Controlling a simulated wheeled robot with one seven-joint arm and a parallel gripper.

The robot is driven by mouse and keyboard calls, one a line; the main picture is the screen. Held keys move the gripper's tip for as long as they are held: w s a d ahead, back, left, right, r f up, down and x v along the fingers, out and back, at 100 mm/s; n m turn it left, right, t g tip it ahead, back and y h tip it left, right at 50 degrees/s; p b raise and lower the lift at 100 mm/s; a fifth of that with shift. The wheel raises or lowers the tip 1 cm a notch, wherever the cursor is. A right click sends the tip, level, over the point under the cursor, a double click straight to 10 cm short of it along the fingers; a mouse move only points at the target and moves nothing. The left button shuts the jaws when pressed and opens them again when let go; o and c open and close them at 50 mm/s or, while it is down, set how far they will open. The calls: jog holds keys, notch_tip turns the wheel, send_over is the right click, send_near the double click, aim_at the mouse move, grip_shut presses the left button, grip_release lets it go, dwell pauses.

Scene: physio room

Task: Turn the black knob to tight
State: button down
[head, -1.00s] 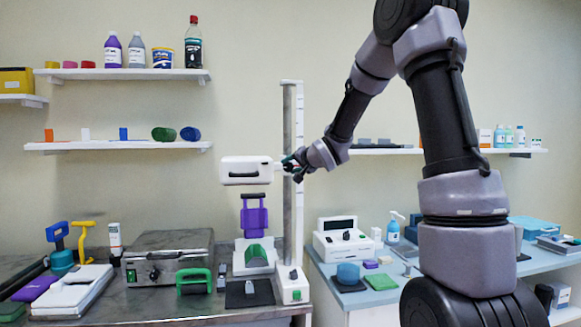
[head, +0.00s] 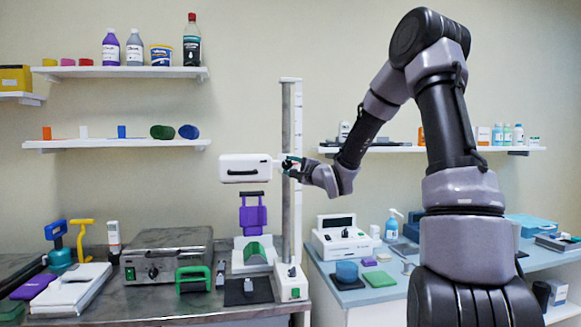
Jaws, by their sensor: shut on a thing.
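A white box-shaped head (head: 247,168) with a black handle slot is mounted on a tall upright metal column (head: 287,215) above the left bench. My gripper (head: 290,165) reaches in from the right at the height of this head. It is shut on the small black knob at the head's right side, by the column. The fingers hide most of the knob, so its turn position and any marking cannot be read. The column's white foot (head: 291,286) stands on the bench.
A purple holder (head: 253,216) and a green half-round pad (head: 254,254) sit below the head. A grey metal unit (head: 168,258) stands left on the bench. A white device (head: 341,239) stands on the right-hand table. Wall shelves lie behind, left and right.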

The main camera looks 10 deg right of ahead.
jog(key=shift+a+f+m+t+h, duration=0.2)
jog(key=shift+m+t, duration=0.3)
jog(key=shift+m, duration=1)
jog(key=shift+d+f+m+t+h, duration=0.15)
jog(key=shift+m+t+h, duration=0.3)
jog(key=shift+m, duration=1.05)
jog(key=shift+a+f+m+t+h, duration=0.15)
jog(key=shift+m+t, duration=0.4)
jog(key=shift+m, duration=0.95)
jog(key=shift+r, duration=0.1)
jog(key=shift+c, duration=1.7)
grip_release()
jog(key=v, duration=1.1)
